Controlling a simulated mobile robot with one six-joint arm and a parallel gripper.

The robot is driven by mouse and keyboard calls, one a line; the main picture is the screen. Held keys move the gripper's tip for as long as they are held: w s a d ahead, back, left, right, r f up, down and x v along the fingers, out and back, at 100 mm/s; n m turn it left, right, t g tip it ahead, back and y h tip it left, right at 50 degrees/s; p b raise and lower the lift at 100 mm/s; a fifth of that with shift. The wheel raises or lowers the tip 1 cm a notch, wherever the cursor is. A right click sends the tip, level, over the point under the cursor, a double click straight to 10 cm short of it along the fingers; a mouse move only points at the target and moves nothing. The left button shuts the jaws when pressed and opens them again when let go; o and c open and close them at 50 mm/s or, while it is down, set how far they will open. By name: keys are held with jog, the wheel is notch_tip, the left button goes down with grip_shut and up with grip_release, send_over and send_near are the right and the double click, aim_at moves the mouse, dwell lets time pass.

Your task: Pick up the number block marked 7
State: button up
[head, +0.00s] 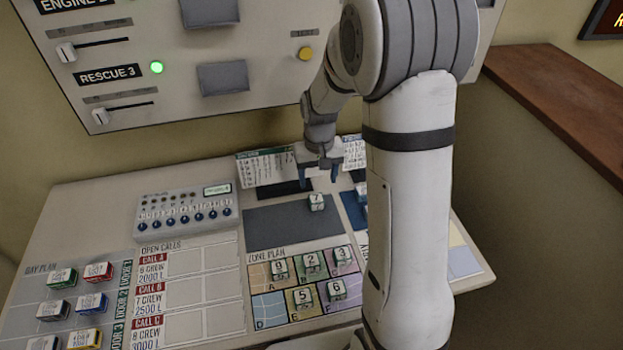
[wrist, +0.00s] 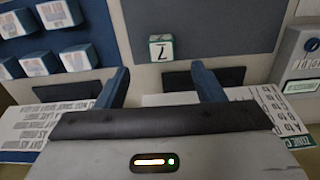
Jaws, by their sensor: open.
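The number block marked 7 (head: 316,202) is a small white block with green edging. In the head view it sits at the far edge of a dark grey mat (head: 280,230). In the wrist view the block (wrist: 161,47) shows its 7 upside down, near the mat's edge (wrist: 220,25). My gripper (head: 320,178) is open and empty, above and slightly behind the block. In the wrist view the gripper's blue fingers (wrist: 160,74) are spread wide, with the block centred beyond their tips and not touching them.
Several other number blocks (head: 311,262) stand on the coloured zone plan in front of the mat. A switch box (head: 187,213) is to the left. Printed cards (head: 265,167) stand behind the mat. Blue-and-white blocks (wrist: 60,14) lie at the wrist view's left. Most of the mat is clear.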

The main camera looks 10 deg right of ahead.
aim_at(316, 198)
jog(key=shift+w+a+f, duration=0.15)
jog(key=shift+w+f, duration=0.1)
jog(key=shift+f, duration=0.45)
notch_tip(316, 198, down, 7)
jog(key=shift+r+p, duration=0.2)
jog(key=shift+p, duration=0.85)
jog(key=c, duration=1.1)
